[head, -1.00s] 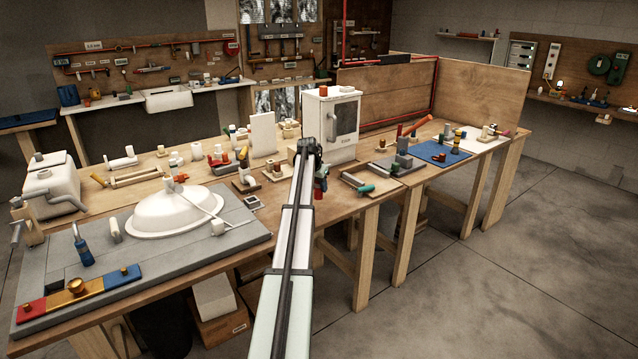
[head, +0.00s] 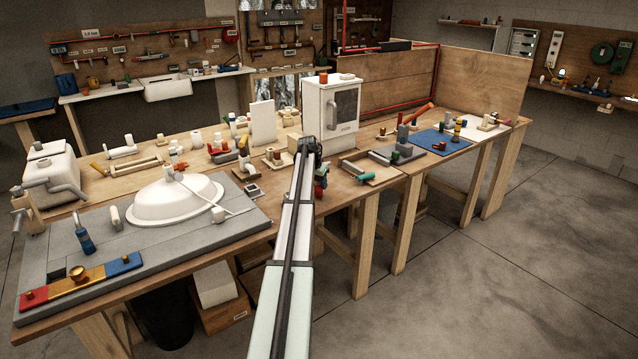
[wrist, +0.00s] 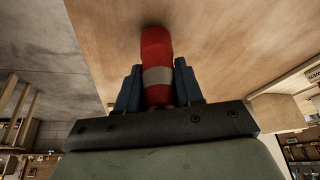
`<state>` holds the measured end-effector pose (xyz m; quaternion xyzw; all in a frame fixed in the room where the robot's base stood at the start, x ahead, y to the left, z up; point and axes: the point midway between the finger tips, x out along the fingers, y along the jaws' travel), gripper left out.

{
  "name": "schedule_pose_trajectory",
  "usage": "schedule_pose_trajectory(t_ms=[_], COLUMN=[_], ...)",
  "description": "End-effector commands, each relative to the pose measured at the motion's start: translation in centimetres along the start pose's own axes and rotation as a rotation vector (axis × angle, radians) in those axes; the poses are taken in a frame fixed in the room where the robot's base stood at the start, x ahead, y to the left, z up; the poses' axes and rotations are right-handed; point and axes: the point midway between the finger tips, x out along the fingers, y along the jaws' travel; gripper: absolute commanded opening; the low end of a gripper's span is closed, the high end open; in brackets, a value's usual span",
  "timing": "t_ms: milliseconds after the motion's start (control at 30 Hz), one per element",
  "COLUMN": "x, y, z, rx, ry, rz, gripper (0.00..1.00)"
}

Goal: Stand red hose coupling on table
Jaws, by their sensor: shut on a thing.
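The red hose coupling (wrist: 156,48) is a red cylinder with a pale grey band. In the wrist view it sits between the two blue fingers of my gripper (wrist: 158,88), which is shut on it. Its far end points at the bare wooden table top (wrist: 235,40), with a dark shadow around that end. I cannot tell whether it touches the wood. In the head view my gripper (head: 320,184) is at the front edge of the wooden table (head: 345,203), in front of the white heater box.
The white heater box (head: 332,112) stands behind my gripper. A shallow wooden tray (head: 368,166) with a teal-handled tool (head: 363,178) lies to the right. Small fittings and a white basin (head: 178,198) stand to the left. Open floor lies beyond the table's front edge.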

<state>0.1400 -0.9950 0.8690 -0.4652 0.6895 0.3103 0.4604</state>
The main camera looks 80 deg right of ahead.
Motion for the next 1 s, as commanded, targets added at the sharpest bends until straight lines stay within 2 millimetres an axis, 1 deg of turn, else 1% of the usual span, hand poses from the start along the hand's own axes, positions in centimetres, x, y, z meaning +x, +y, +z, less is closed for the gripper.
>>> schedule_pose_trajectory(t_ms=[867, 900, 1000], x=[0.95, 0.95, 0.94], y=[0.0, 0.0, 0.0], z=[0.39, 0.39, 0.38], rx=[0.0, 0.0, 0.0], ry=[0.0, 0.0, 0.0], rz=[0.0, 0.0, 0.0], gripper=[0.0, 0.38, 0.48])
